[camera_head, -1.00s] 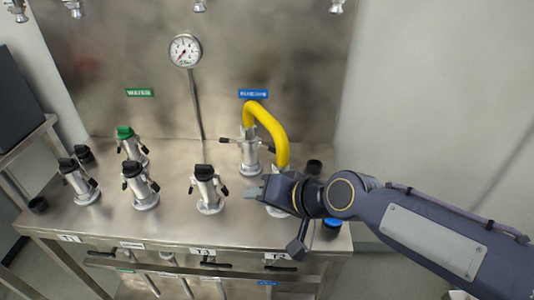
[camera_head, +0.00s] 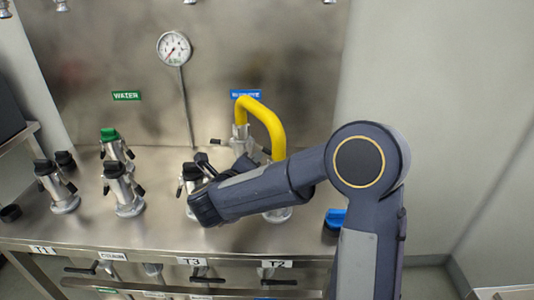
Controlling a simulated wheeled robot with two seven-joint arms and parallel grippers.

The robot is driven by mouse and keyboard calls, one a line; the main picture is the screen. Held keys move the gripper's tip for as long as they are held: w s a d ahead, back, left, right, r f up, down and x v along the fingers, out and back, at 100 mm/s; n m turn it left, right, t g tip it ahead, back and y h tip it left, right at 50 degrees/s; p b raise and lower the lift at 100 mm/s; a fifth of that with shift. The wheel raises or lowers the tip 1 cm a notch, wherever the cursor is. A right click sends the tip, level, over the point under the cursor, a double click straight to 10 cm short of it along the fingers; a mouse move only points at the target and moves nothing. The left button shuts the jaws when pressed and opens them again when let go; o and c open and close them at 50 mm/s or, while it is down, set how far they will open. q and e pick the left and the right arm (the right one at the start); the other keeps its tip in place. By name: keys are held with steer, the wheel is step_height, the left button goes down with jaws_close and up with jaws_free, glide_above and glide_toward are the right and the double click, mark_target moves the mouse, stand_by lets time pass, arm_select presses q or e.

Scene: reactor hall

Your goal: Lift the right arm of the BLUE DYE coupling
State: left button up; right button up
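The BLUE DYE coupling (camera_head: 240,132) is a silver fitting at the back right of the steel bench, below a blue label (camera_head: 246,94). One end of a yellow hose (camera_head: 262,112) sits on its top. Its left arm (camera_head: 216,142), a dark lever, sticks out to the left. My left gripper is out of view.
A capped coupling (camera_head: 190,178) stands close left of my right gripper, partly covered. The green-capped WATER coupling (camera_head: 113,147) and other black-capped couplings stand further left. The hose comes down behind my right forearm. A blue cap (camera_head: 335,217) lies at the right.

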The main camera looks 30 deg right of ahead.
mark_target(264, 152)
steer(key=x, duration=1.1)
steer(key=shift+w+d, duration=0.3)
jaws_close()
